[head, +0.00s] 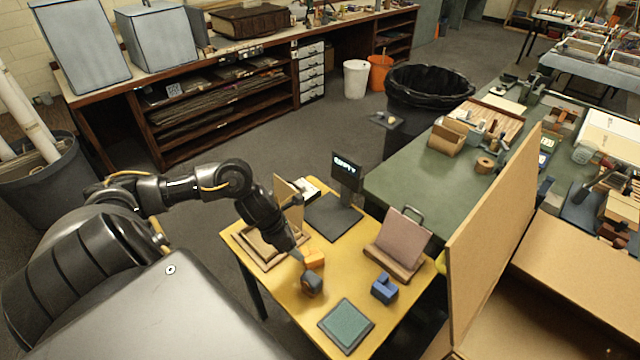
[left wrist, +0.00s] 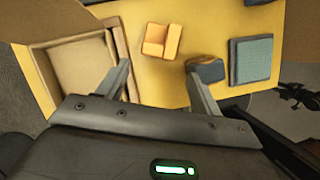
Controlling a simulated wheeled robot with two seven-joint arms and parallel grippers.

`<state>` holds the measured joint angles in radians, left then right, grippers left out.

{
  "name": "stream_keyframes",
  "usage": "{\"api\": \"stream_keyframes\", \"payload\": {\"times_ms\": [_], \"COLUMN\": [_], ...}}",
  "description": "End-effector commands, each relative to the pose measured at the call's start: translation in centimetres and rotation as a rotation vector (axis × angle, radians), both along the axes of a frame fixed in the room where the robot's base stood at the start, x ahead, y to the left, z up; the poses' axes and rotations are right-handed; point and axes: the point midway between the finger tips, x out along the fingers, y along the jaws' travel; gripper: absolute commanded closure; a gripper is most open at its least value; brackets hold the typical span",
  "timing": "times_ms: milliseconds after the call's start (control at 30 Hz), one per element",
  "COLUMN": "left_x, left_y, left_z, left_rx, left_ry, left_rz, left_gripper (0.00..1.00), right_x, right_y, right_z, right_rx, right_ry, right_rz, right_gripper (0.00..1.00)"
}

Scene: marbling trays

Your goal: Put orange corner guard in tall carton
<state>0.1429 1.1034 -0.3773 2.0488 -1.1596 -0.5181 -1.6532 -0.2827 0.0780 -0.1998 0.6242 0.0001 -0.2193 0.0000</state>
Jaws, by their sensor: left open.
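The orange corner guard (head: 314,259) lies on the yellow table (head: 292,300). In the left wrist view the orange corner guard (left wrist: 161,42) is an L-shaped block, just beyond and between my fingertips. My left gripper (head: 299,257) is open and empty, pointing down beside the guard; in the left wrist view its two fingers (left wrist: 158,72) are spread apart and do not touch it. A large cardboard carton (head: 493,235) with a tall upright panel stands at the right, likely the tall carton; its inside is mostly hidden. My right gripper is out of view.
A blue block (head: 384,289), a teal pad (head: 346,326), a pinkish board on a stand (head: 401,243), a black display (head: 346,173) and a shallow open box (left wrist: 78,75) crowd the table.

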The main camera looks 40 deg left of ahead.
Motion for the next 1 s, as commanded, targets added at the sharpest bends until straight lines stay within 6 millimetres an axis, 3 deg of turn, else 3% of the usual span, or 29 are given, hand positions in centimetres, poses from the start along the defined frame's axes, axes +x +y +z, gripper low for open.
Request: {"api": "stream_keyframes", "payload": {"times_ms": [167, 333, 500, 767, 1000], "left_x": [0.2, 1.1, 1.8, 2.2, 3.4], "left_y": [-0.2, -0.6, -0.9, -1.1, -1.4], "left_z": [-0.8, -3.3, -5.0, -5.7, -8.9], "left_rx": [-0.003, -0.004, -0.002, -0.003, -0.003], "left_ry": [0.001, 0.001, 0.0, 0.001, 0.001], "left_rz": [0.003, 0.006, 0.004, 0.002, 0.005], "left_gripper": [0.35, 0.35, 0.35, 0.35, 0.35], "right_x": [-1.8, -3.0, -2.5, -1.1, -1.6], "right_y": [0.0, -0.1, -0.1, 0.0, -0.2], "right_z": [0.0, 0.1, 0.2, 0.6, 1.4], "right_rx": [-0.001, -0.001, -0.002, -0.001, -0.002], "right_ry": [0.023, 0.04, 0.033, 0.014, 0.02], "right_rz": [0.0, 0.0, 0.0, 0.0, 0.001], "right_gripper": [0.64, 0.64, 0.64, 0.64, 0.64]}}
